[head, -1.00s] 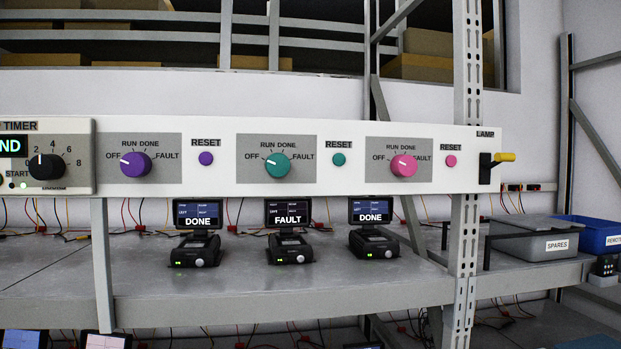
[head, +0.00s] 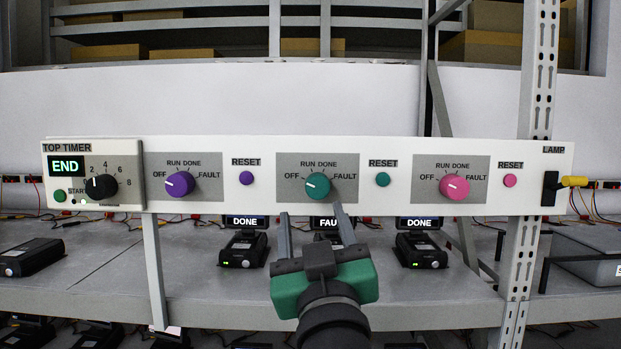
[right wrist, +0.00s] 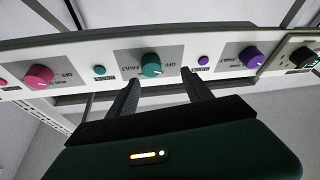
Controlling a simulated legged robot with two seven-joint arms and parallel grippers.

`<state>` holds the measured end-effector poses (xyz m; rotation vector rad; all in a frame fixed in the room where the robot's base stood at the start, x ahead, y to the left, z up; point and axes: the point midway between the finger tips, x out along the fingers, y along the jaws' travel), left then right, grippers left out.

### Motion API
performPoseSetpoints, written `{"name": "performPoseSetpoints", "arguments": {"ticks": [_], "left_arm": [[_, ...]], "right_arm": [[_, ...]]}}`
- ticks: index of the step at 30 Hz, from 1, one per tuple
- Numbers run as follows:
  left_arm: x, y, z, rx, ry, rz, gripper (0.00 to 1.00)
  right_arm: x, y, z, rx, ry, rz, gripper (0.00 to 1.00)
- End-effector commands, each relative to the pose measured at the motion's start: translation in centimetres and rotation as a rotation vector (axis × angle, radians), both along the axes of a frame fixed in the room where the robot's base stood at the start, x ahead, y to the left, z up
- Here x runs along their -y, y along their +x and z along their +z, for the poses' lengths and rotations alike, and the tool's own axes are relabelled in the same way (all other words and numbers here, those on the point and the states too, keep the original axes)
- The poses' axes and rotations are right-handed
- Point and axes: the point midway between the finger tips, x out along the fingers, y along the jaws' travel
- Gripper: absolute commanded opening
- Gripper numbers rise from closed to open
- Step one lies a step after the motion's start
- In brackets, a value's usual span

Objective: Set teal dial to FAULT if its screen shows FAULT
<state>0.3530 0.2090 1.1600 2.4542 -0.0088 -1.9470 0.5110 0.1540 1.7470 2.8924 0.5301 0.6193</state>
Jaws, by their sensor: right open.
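The teal dial (head: 317,185) sits on the middle grey plate of the white panel, with OFF, RUN, DONE and FAULT printed around it. Its white pointer line points left toward OFF. It also shows in the right wrist view (right wrist: 151,66). The screen (head: 330,223) below it is partly hidden by my gripper, and only "FAU" shows. My right gripper (head: 311,215) is open and empty, its fingertips just below the teal dial and apart from it. In the right wrist view its fingers (right wrist: 160,78) reach toward the dial. My left gripper is not in view.
A purple dial (head: 180,184) and a pink dial (head: 454,187) flank it, with screens reading DONE. A teal reset button (head: 382,180) is close on the right. The timer (head: 92,177) reads END. A yellow-tipped lamp lever (head: 574,181) is at the panel's right end. The shelf (head: 190,285) runs below.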

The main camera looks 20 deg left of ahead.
Motion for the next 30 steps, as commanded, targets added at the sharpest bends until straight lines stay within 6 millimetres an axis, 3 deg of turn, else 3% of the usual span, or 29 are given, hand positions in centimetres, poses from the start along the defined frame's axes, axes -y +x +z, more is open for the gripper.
{"name": "performPoseSetpoints", "arguments": {"ticks": [3, 9, 20, 30], "left_arm": [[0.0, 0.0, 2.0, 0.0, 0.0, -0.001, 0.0], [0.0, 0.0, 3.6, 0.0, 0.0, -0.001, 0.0], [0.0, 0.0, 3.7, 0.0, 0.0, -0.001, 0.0], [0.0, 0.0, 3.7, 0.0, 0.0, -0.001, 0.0]], "right_arm": [[-0.8, 2.7, 1.8, 0.001, -0.003, -0.003, 0.58], [-1.9, 5.7, 3.0, 0.001, 0.0, -0.003, 0.58], [-3.0, 6.6, 2.8, 0.0, -0.001, 0.001, 0.58], [-2.9, 6.5, 2.8, -0.001, -0.002, 0.003, 0.15]]}}
